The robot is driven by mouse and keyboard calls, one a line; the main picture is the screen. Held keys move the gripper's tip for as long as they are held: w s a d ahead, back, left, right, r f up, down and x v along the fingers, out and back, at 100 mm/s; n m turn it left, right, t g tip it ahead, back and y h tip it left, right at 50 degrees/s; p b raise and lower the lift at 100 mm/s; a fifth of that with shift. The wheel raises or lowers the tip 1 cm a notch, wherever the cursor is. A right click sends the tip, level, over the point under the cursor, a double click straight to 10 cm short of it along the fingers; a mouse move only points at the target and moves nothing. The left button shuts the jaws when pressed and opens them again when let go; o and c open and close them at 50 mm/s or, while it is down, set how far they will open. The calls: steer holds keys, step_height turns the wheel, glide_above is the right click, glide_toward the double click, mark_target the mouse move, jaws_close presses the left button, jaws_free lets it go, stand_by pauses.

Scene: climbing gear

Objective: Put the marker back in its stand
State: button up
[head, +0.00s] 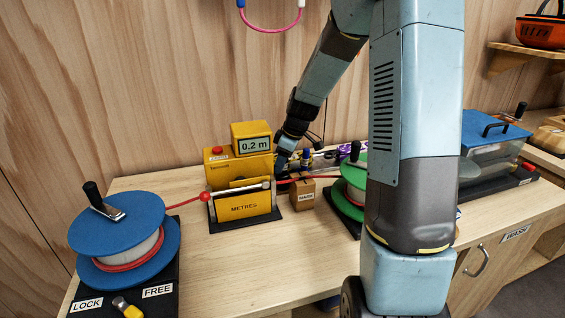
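A small wooden block labelled MARK (303,193), which looks like the marker's stand, sits on the bench just right of the yellow METRES counter (245,203). No marker can be clearly made out in or beside it. My gripper (281,166) points down behind and left of the block, close to the counter's right side. Its fingertips are small and dark here, so I cannot tell whether they are open, shut or holding something.
A red rope runs from the blue reel (124,205) through the counter towards the green reel (349,204), partly hidden by my arm. Small items, one blue and yellow (306,157), stand by the back wall. The front middle of the bench (260,265) is clear.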

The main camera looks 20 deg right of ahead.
steer(key=shift+o, duration=0.7)
steer(key=v, duration=1.2)
steer(key=s+a+r+m+t+h, duration=0.1)
steer(key=s+r+m, duration=0.2)
steer(key=s, duration=0.6)
steer(key=s+r+m+t+h, duration=0.1)
steer(key=s+r+m, duration=0.2)
steer(key=s, duration=0.7)
steer(key=s+a+r+m+t+h, duration=0.1)
steer(key=s+r+m, duration=0.2)
steer(key=s, duration=0.7)
steer(key=shift+a+m+t, duration=0.3)
steer(key=shift+a+m, duration=0.05)
steer(key=shift+m, duration=0.75)
steer(key=shift+r, duration=0.1)
